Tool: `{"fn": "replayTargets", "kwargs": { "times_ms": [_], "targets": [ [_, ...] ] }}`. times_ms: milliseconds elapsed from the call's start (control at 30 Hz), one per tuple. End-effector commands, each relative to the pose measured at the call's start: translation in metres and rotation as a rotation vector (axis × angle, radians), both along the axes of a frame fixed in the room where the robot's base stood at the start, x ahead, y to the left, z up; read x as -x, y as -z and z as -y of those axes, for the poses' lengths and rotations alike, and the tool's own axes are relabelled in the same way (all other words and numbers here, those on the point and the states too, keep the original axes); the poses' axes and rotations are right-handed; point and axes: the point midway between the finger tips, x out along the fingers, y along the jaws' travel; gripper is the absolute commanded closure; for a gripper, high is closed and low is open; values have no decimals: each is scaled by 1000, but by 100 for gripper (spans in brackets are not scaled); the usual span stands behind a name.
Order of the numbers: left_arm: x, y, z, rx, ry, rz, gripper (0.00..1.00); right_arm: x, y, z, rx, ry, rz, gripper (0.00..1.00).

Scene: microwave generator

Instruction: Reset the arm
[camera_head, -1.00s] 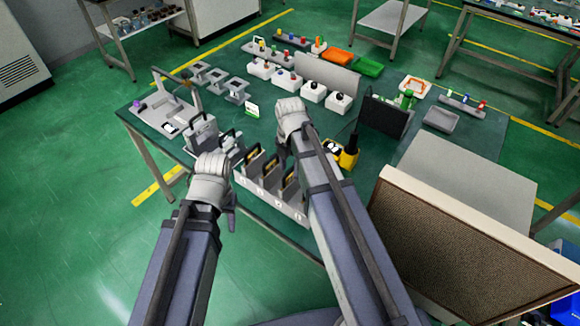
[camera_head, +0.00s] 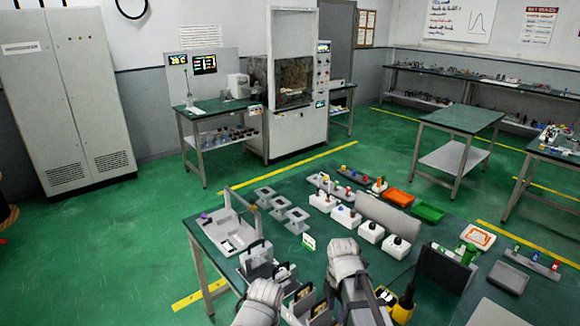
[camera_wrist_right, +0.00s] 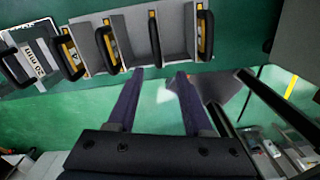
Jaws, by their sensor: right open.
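My right arm's grey wrist shows at the bottom centre of the head view, over the front edge of the green table (camera_head: 440,218). In the right wrist view my right gripper (camera_wrist_right: 160,73) is open, its two dark fingers apart with nothing between them. It is close to a grey slotted rack (camera_wrist_right: 133,22) that holds black-handled plates with yellow labels. My left arm's pale wrist (camera_head: 262,298) is at the bottom of the head view, left of the right one. Its fingers are hidden, so I cannot tell their state.
Grey stands, white blocks with knobs, and orange (camera_head: 398,197) and green trays (camera_head: 428,211) are on the table. A yellow-and-black tool (camera_head: 402,306) is right of my right arm. A tall machine (camera_head: 290,85), a cabinet (camera_head: 68,95) and other tables stand behind. Green floor between them is open.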

Motion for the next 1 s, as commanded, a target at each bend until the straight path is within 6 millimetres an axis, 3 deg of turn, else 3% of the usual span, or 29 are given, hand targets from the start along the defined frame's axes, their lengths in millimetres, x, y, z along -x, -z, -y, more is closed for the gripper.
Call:
{"fn": "replayTargets", "kwargs": {
  "times_ms": [300, 600, 800, 1000],
  "targets": [
    [0, 0, 0, 0, 0, 0, 50, 58, 0, -47, 49, 699, 9, 49],
    [0, 0, 0, 0, 0, 0, 50, 105, -1, -75, 88, 1331, 51, 49],
    [0, 0, 0, 0, 0, 0, 50, 123, -1, -84, 98, 1583, 78, 49],
    [0, 0, 0, 0, 0, 0, 50, 127, -1, -86, 101, 1662, 87, 49]
  ]
}}
